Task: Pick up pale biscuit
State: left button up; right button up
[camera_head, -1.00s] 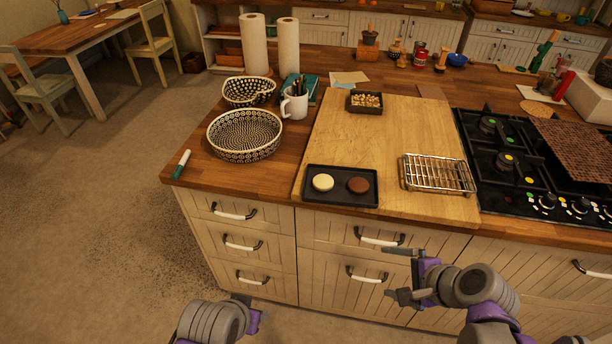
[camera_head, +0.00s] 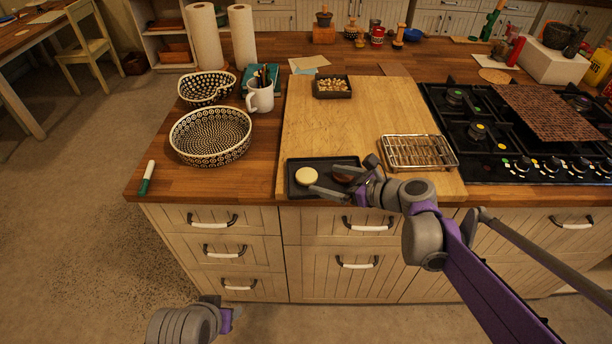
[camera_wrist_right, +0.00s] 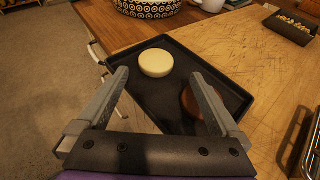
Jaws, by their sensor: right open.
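The pale biscuit (camera_head: 306,176) lies on the left half of a black tray (camera_head: 296,190) at the front edge of the wooden board. In the right wrist view the pale biscuit (camera_wrist_right: 156,63) sits ahead of the fingers, near the gap between them. My right gripper (camera_head: 337,178) is open and over the tray's right side, to the right of the pale biscuit. A brown biscuit (camera_wrist_right: 191,102) lies in the tray partly behind the right finger in the wrist view.
A wire rack (camera_head: 418,152) stands right of the tray, with the gas hob (camera_head: 480,130) beyond. A patterned bowl (camera_head: 211,137) and a white mug (camera_head: 260,97) stand to the left. The board (camera_head: 325,125) behind the tray is clear up to a small nut dish (camera_head: 332,87).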

aim_at(309, 176)
jog(key=x, duration=0.5)
jog(key=shift+a, duration=0.35)
jog(key=shift+s, duration=0.1)
jog(key=c, duration=1.4)
